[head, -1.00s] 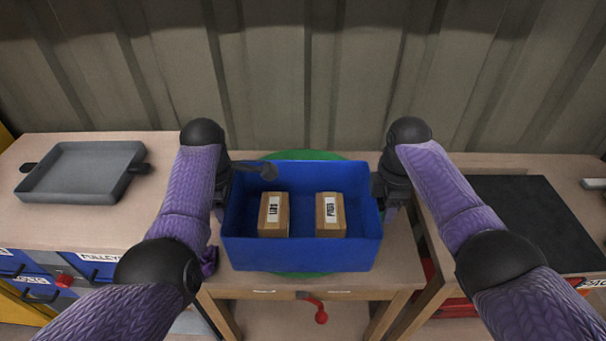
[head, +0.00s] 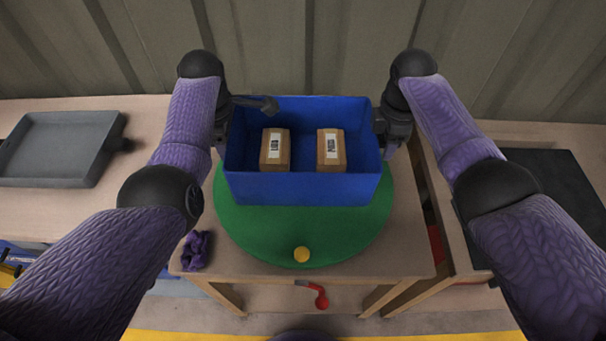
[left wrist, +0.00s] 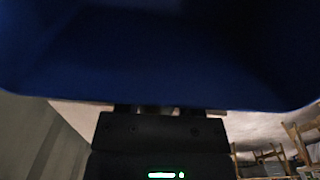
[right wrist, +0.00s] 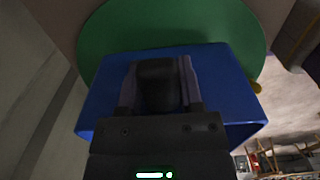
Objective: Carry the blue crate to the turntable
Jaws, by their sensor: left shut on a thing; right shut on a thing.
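The blue crate (head: 300,188) is upright, between my two grippers, over the back part of the green turntable (head: 303,233). I cannot tell whether its bottom touches the turntable. Two cardboard boxes with white labels, a left one (head: 275,151) and a right one (head: 331,150), are inside it. My left gripper (head: 224,132) is shut on the crate's left end, and my right gripper (head: 382,124) on its right end. The crate's blue wall (left wrist: 160,60) fills the left wrist view. The right wrist view shows the crate (right wrist: 225,90) with the turntable (right wrist: 170,25) beyond.
A yellow knob (head: 302,254) is on the turntable's front. A purple cloth (head: 196,250) lies at the table's front left corner. A grey tray (head: 60,150) stands on the left bench, a black mat (head: 560,195) on the right one. A corrugated wall is behind.

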